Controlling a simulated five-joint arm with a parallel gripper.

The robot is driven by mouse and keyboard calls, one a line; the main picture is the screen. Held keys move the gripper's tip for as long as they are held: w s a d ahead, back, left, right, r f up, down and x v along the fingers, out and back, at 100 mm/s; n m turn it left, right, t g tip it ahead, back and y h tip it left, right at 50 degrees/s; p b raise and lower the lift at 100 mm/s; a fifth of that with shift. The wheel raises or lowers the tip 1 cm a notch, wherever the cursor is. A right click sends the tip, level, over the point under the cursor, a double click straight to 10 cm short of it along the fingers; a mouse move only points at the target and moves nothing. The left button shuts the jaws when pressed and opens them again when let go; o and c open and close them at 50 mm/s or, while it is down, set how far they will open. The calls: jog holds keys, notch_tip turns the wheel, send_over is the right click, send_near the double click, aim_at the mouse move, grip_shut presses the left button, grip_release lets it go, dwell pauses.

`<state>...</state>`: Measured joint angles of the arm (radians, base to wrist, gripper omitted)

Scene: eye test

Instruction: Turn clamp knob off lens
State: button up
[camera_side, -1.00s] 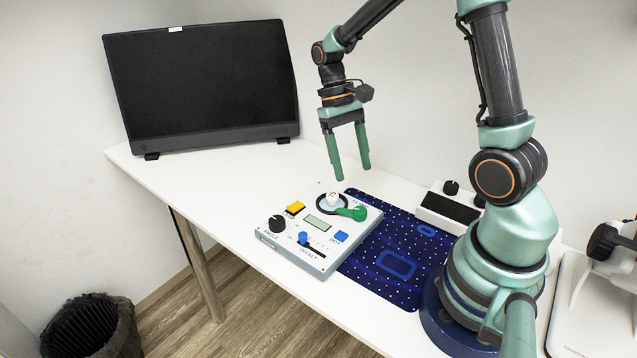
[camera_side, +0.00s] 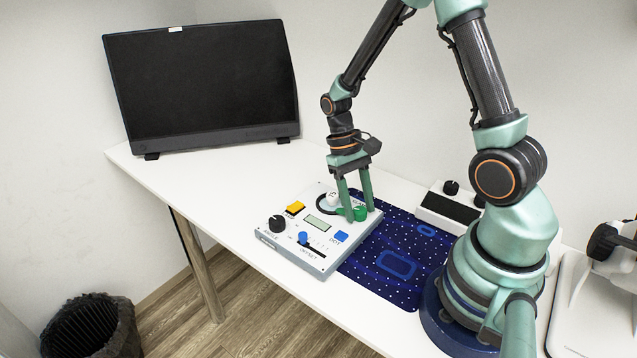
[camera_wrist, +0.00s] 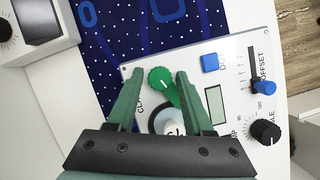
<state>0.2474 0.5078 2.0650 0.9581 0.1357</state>
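The green clamp knob (camera_side: 361,214) is on the white control panel (camera_side: 270,240), towards its right corner. In the wrist view the knob (camera_wrist: 159,76) shows a green arm (camera_wrist: 173,97) reaching to the lens, a dark ring (camera_wrist: 156,126) around a white piece (camera_wrist: 170,122) with small dark marks. In the side view the ring (camera_side: 320,203) is partly behind a finger. My gripper (camera_side: 359,212) points down over the knob. In the wrist view its fingertips (camera_wrist: 158,74) stand on either side of the knob, open, with a gap on both sides.
The panel also carries a black angle knob (camera_side: 277,223), a blue offset slider (camera_side: 303,237), a yellow button (camera_side: 295,207) and a blue button (camera_side: 341,236). A blue dotted mat (camera_side: 410,285) and a black-topped box (camera_side: 447,210) lie to the right. A monitor (camera_side: 205,85) stands behind.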

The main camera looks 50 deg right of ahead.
grip_shut()
dwell(0.9)
jog(key=o, duration=0.5)
grip_release()
jog(key=v, duration=1.2)
jog(key=shift+d, duration=0.1)
jog(key=shift+c, duration=0.2)
